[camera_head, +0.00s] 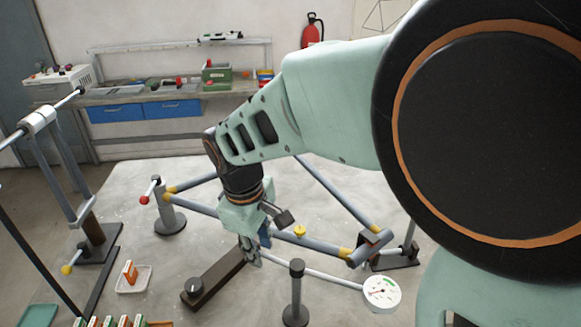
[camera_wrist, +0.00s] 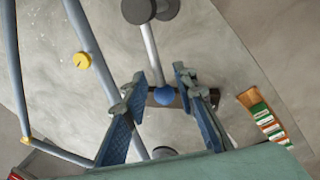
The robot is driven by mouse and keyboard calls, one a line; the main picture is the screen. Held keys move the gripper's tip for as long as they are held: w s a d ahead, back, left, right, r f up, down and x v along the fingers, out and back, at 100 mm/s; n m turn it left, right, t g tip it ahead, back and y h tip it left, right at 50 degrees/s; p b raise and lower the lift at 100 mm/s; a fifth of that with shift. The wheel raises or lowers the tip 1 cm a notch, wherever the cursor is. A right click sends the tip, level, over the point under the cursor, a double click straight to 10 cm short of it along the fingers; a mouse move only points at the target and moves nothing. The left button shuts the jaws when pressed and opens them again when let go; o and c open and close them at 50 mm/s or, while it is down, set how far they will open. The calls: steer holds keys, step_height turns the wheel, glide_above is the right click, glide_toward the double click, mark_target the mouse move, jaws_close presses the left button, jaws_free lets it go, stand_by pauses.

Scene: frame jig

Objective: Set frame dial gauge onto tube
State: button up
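The dial gauge (camera_head: 381,292) has a round white face at the right end of a long thin pale rod. The rod (camera_head: 335,279) runs left past a dark post (camera_head: 297,270) towards my gripper (camera_head: 252,252). In the wrist view the rod (camera_wrist: 152,55) ends at a blue ball (camera_wrist: 163,96) between the fingers of my gripper (camera_wrist: 160,82). The fingers are apart, with gaps beside the rod end; contact is not visible. The grey-blue tube (camera_head: 317,242) of the frame lies behind my gripper, with a yellow knob (camera_head: 300,231); the knob also shows in the wrist view (camera_wrist: 82,60).
A dark bar stand (camera_head: 215,282) with a knob is left of my gripper. A white tray (camera_head: 134,279) holds an orange-labelled item. A post with a red-tipped rod (camera_head: 166,210) stands far left of the frame. Small boxes (camera_head: 110,322) line the front edge.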

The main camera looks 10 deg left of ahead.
steer(key=shift+f, duration=0.35)
jaws_close()
steer(key=shift+w, duration=0.1)
